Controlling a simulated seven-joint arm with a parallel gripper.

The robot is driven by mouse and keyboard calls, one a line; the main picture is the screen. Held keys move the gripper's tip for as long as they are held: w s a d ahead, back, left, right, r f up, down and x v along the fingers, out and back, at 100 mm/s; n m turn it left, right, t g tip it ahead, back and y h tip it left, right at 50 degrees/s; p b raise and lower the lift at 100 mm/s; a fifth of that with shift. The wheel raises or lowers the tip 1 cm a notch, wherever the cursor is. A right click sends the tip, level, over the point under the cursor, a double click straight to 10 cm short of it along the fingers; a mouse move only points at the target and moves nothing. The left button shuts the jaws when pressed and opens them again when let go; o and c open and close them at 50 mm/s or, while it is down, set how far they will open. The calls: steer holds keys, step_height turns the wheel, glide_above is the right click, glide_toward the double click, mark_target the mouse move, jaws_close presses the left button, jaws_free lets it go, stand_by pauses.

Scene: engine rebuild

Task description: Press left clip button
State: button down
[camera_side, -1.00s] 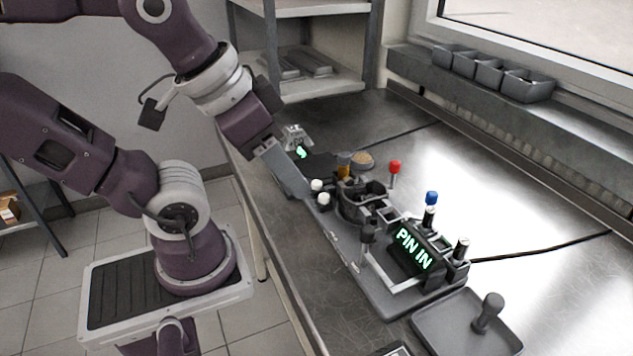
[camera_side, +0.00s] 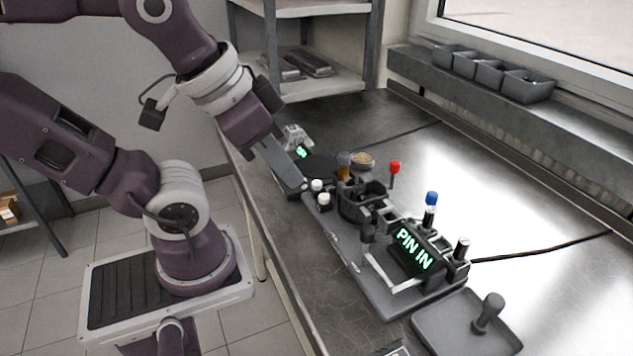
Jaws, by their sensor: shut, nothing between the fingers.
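My gripper (camera_side: 301,189) is shut and empty, and its fingers slant down to the left end of the grey fixture. Two white round-topped buttons, a far one (camera_side: 317,185) and a near one (camera_side: 324,199), stand side by side on the fixture. My fingertips are just left of the far button. I cannot tell whether they touch it, nor which of the two is the left clip button. A black display (camera_side: 415,250) on the fixture reads "PIN IN" in green.
A red-topped post (camera_side: 394,167), a blue-topped post (camera_side: 431,198) and a dark round holder (camera_side: 360,203) stand close by on the fixture. A small green-lit display (camera_side: 302,152) is behind my fingers. A grey tray (camera_side: 455,335) with a knobbed part lies at front right.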

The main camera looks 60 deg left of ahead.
stand_by(0.9)
steer(key=n+h, duration=0.7)
steer(key=n, duration=2.8)
glide_above(313, 182)
step_height(313, 182, down, 7)
steer(key=shift+t, duration=0.3)
steer(key=shift+a+f, duration=0.1)
steer(key=shift+f, duration=4.45)
steer(key=shift+f, duration=0.1)
